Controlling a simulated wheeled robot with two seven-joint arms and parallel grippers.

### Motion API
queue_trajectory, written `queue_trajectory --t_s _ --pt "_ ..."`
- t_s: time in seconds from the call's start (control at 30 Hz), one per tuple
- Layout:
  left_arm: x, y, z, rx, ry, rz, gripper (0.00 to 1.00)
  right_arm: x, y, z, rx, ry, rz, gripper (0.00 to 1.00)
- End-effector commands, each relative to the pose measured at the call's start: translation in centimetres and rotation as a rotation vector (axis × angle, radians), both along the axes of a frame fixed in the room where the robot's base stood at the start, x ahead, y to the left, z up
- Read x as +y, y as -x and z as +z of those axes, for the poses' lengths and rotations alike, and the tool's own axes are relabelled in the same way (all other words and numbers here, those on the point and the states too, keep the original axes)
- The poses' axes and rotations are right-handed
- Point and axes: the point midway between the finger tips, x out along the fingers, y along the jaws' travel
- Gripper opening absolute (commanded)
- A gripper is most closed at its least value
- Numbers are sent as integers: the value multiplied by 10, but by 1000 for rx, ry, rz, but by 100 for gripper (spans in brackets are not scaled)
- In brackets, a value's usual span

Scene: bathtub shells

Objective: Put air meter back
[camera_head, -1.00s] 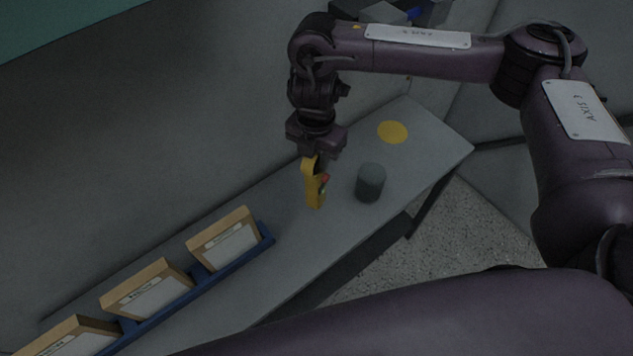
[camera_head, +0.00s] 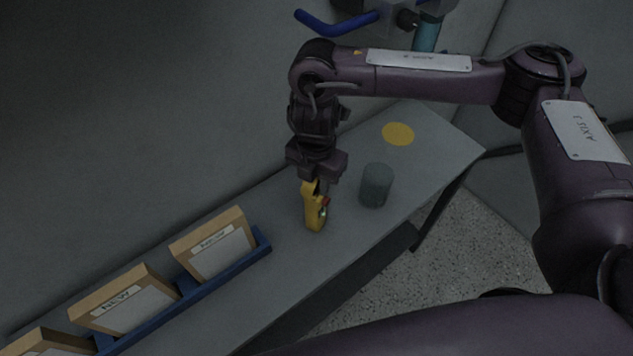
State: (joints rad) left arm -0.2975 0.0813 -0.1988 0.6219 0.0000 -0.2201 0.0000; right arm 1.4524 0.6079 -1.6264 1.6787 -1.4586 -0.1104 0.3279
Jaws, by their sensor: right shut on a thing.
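The air meter is a yellow handheld device (camera_head: 314,212) with a small red part on its side. It is upright, just below my right gripper (camera_head: 316,182), which is shut on its top. I cannot tell whether its lower end touches the table. A round yellow spot (camera_head: 398,133) lies flat on the grey table (camera_head: 330,262), toward its far right end. My left gripper is not in view.
A dark grey cylinder (camera_head: 376,186) stands on the table just right of the air meter. A blue rack (camera_head: 215,287) with labelled boxes (camera_head: 214,246) fills the left part of the table. A blue-handled fixture (camera_head: 337,24) is on the wall behind my arm.

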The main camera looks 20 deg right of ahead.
Motion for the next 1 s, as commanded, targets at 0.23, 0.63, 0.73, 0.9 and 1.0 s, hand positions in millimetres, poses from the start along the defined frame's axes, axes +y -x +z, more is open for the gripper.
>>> queue_trajectory --t_s 0.23,0.63,0.73,0.9,1.0 --pt "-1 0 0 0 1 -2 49 -1 1 -1 3 1 0 53" --pt "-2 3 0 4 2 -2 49 0 0 5 -1 1 2 57" --pt "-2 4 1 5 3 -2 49 0 -1 17 -3 2 2 57" --pt "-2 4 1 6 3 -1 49 0 -2 49 -6 2 2 57" --pt "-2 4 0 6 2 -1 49 0 -1 68 -6 2 3 57"
